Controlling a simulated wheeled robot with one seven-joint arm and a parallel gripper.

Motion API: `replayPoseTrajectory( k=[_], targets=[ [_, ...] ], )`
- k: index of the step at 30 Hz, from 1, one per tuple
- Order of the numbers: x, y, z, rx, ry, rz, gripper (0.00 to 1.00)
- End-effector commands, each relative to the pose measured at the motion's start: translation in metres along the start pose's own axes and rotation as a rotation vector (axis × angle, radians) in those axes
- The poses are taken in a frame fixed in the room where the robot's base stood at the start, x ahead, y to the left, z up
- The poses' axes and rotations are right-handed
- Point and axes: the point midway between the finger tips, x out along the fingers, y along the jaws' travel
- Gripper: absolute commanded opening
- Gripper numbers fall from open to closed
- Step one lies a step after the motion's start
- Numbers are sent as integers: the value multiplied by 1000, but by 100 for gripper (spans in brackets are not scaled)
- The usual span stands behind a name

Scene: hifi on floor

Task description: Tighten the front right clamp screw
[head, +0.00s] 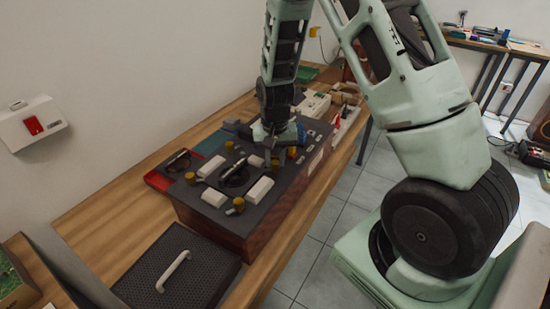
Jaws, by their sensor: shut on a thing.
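A dark-topped box (212,224) with a fixture stands on the wooden bench. Yellow clamp screws show on its top at the left (190,177), at the back (229,146) and nearest the camera (238,204). A further clamp screw (275,163) is at the right of the fixture, under my gripper. My gripper (271,148) points down over this right-hand screw and looks shut on it. The fingertips are small and dark, so the exact contact is hard to see. White blocks (258,190) lie around a dark round part (234,174) in the middle.
A red tray (159,180) sits left of the box. A dark perforated case with a pale handle (174,271) lies in front. Blue and yellow items (296,140) stand close right of my gripper. White boxes (314,103) are behind. Bare bench (110,217) shows at left.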

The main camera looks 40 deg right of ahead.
Motion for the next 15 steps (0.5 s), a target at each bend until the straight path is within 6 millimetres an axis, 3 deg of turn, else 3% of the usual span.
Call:
replayPoseTrajectory(
  k=[3,4,6,15],
  targets=[
    [-1,0,-1,1,2,-1,1],
    [-1,0,-1,1,2,-1,32],
    [-1,0,-1,1,2,-1,45],
    [-2,0,0,-1,1,-1,45]
  ],
)
